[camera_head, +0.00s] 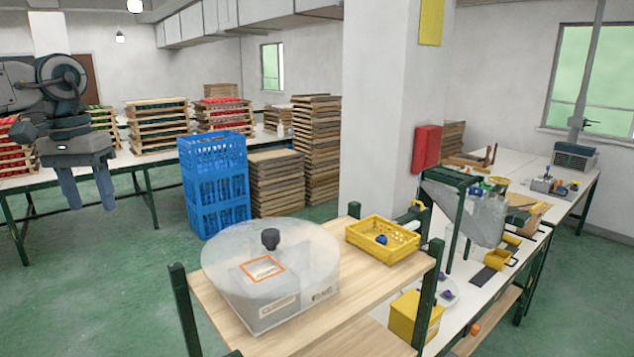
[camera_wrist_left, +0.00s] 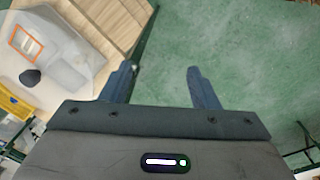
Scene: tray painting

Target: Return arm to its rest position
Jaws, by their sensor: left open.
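My left gripper (camera_head: 85,190) hangs at the left of the head view, fingers pointing down, open and empty. In the left wrist view its two fingers (camera_wrist_left: 160,85) are spread apart over the green floor. A round translucent cover with a black knob (camera_head: 270,239) sits over a box with an orange-framed square on the wooden bench (camera_head: 356,295). The cover also shows at the upper left of the left wrist view (camera_wrist_left: 75,60), to the left of the fingers and apart from them. My right gripper is in neither view.
A yellow basket (camera_head: 383,240) with a blue item stands on the bench. Blue crates (camera_head: 215,185) and stacks of wooden trays (camera_head: 316,150) stand behind. A long white table (camera_head: 160,155) runs along the back. A grey hopper (camera_head: 463,208) is at the right. Green floor (camera_head: 110,285) is clear below my left gripper.

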